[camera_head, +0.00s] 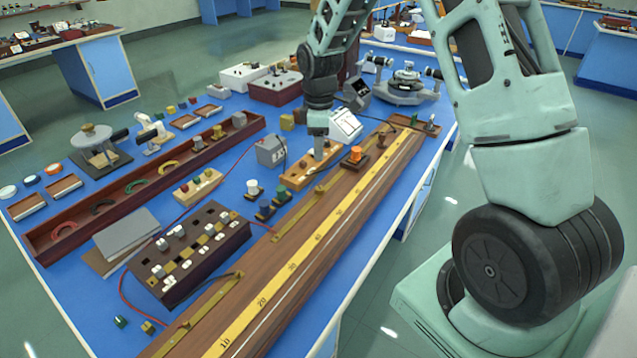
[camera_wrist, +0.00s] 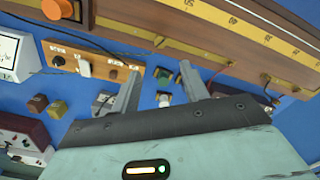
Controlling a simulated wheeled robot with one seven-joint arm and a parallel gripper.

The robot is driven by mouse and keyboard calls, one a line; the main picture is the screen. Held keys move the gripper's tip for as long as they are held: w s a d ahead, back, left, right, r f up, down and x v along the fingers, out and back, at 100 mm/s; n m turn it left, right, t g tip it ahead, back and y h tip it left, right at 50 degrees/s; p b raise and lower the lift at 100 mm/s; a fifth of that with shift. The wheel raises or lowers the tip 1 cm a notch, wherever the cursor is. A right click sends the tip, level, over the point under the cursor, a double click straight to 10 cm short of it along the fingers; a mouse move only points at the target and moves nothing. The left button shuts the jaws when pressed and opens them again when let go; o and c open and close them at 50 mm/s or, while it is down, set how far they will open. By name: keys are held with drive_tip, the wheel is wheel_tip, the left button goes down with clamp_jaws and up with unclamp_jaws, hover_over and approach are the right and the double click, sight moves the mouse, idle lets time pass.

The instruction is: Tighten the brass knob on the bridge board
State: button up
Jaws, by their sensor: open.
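The bridge board (camera_head: 335,222) is a long brown wooden board with a yellow scale and brass strips, running diagonally along the right side of the blue bench. A small brass knob (camera_head: 320,190) stands on its left brass strip; brass fittings also show along the board in the wrist view, one of them a small knob (camera_wrist: 159,42). My gripper (camera_wrist: 160,88) is open, its two fingers apart with no thing held. In the head view it hangs over the bench beside the board, its tips hard to make out. Which brass fitting is the task's knob is unclear.
A wooden key block (camera_head: 297,182) and an orange-topped slider (camera_head: 356,155) are close by. Terminals with white (camera_head: 253,188) and green (camera_wrist: 163,74) tops stand beside the board. A dark plug box (camera_head: 190,250), a grey box (camera_head: 270,150) and loose wires crowd the left.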

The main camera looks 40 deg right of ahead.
sight(320, 188)
wheel_tip(320, 188, down, 13)
drive_tip(key=shift+s+f+p, duration=0.1)
drive_tip(key=shift+f+p, duration=0.05)
drive_tip(key=shift+p, duration=0.95)
clamp_jaws()
